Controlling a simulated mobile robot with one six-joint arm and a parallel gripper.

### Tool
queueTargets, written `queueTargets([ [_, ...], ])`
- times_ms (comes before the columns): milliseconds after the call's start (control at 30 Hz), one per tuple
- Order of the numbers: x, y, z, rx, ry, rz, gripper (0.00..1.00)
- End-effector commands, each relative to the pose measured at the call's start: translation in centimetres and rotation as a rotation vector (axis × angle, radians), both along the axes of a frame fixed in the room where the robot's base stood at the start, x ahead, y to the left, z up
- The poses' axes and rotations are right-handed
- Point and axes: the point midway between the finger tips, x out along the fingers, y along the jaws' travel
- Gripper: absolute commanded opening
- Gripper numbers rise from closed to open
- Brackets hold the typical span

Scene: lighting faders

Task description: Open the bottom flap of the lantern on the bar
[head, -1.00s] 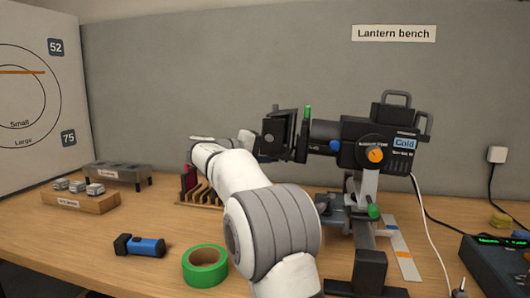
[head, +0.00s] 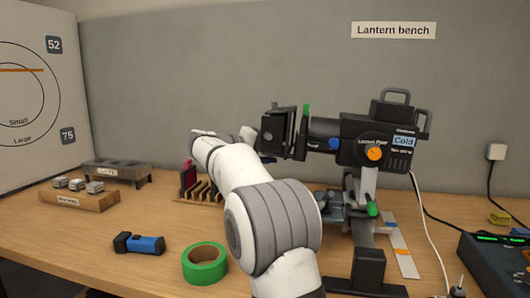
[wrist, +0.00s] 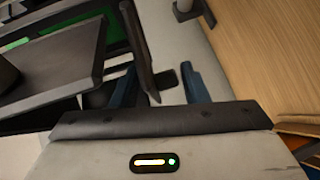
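The lantern (head: 375,141) is a black fixture with an orange knob and a "Cold" label, mounted on a stand. Its dark flaps (head: 279,130) are at its left end. In the wrist view a thin dark flap plate (wrist: 138,45) reaches down toward the space between my fingers, with a small dark tab (wrist: 165,77) beside it. I cannot tell for sure which flap this is. My gripper (wrist: 159,72) has its two blue fingers apart, and no grip on the plate shows. In the head view the fingers are mostly hidden near the flaps.
A green tape roll (head: 205,265) and a blue torch (head: 138,243) lie on the bench at front left. A slotted wooden rack (head: 205,190) stands behind my arm. A white cable (head: 424,220) hangs right of the lantern; a dark console (head: 497,262) sits at right.

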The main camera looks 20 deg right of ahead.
Motion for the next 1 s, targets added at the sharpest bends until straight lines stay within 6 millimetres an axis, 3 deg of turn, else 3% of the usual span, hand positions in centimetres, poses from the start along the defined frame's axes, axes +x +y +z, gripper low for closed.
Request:
queueTargets([
  [233, -0.1, 0.8, 0.4, -0.002, -0.002, 0.004, 0.41],
  [633, -1.3, 6.7, 1.7, -0.001, -0.001, 0.004, 0.41],
  [1000, -1.5, 7.5, 1.8, -0.001, -0.001, 0.001, 0.41],
])
